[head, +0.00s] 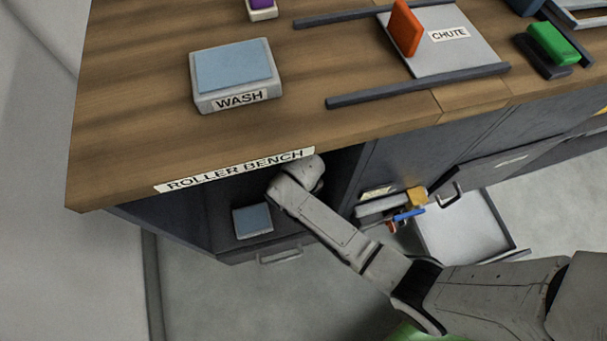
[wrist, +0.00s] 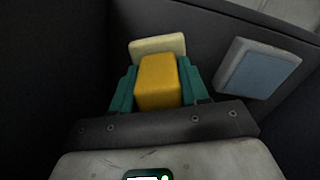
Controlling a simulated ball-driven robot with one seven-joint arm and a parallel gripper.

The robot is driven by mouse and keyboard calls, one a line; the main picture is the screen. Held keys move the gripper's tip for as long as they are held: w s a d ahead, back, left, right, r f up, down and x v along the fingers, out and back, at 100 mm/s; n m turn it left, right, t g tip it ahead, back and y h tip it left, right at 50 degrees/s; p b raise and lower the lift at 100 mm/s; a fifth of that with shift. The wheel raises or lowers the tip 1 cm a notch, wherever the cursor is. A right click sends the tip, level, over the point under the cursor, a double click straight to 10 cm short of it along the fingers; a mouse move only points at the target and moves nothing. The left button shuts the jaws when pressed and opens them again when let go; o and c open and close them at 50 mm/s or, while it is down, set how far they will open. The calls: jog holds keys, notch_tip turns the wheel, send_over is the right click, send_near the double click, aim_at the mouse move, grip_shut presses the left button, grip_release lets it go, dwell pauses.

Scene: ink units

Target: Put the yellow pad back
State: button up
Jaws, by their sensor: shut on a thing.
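My gripper (wrist: 155,85) is shut on a yellow block (wrist: 157,78), which I take to be the yellow pad; its teal fingers press on both sides. A cream plate (wrist: 157,45) shows just beyond the block; I cannot tell whether it is part of it. In the head view my gripper and the block are hidden inside the dark open bay under the front edge of the roller bench (head: 130,150).
A grey block with a blue top (head: 252,221) lies in the bay, right of my gripper in the wrist view (wrist: 258,70). Dark walls are close. An open drawer (head: 465,225) and coloured items (head: 410,215) are to the right. The WASH block (head: 237,102) stands on top.

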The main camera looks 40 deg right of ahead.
jog(key=shift+f+b, duration=0.7)
jog(key=shift+f, duration=1.1)
jog(key=shift+f, duration=0.15)
jog(key=o, duration=1)
notch_tip(320, 180, up, 12)
jog(key=p, duration=0.4)
jog(key=shift+p, duration=0.3)
